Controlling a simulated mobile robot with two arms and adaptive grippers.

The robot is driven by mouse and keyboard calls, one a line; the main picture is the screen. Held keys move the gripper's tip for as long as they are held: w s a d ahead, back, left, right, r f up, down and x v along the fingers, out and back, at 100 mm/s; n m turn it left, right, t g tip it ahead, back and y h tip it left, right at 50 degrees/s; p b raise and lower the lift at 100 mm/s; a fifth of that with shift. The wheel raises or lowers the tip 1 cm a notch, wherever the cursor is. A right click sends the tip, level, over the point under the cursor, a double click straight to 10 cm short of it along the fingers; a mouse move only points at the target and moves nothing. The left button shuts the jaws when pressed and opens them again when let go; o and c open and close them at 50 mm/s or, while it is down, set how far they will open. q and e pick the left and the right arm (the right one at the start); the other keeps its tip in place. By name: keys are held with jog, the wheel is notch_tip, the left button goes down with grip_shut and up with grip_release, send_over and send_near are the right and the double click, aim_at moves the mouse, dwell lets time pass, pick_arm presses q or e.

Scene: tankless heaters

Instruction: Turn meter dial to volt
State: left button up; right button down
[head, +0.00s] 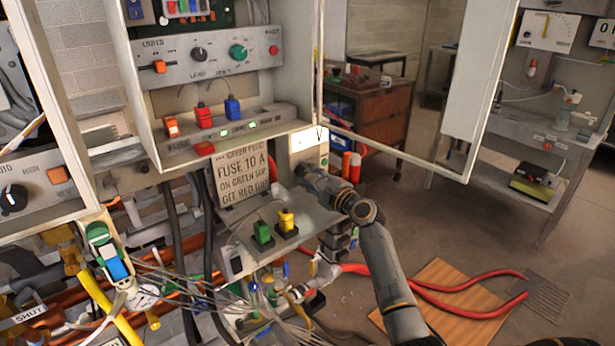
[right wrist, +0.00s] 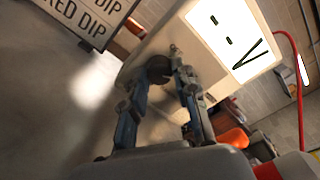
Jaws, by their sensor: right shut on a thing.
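The meter (head: 308,139) is a pale box with a lit white screen, standing beside the fuse sign on the right end of the cabinet's ledge. In the right wrist view the meter (right wrist: 200,40) is tilted, and its screen (right wrist: 235,32) shows two short dashes and a V-like mark. The dark round dial (right wrist: 158,68) sits on the meter's face below the screen. My right gripper (right wrist: 163,88) has its two fingers at the dial, shut on it and partly hiding it. In the head view my right gripper (head: 312,172) reaches the meter's lower front. My left gripper is not in view.
A sign (head: 243,172) reading "FUSE 10 A" stands left of the meter. Green (head: 262,232) and yellow (head: 287,220) plugs sit on the ledge below. An open cabinet door (head: 480,85) is at the right. Red cables (head: 460,290) lie on the floor.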

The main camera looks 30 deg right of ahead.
jog(key=c, duration=1)
grip_release()
jog(key=shift+s, duration=0.1)
jog(key=s, duration=0.7)
jog(key=s+d, duration=0.1)
jog(key=s, duration=0.3)
jog(key=shift+s, duration=0.35)
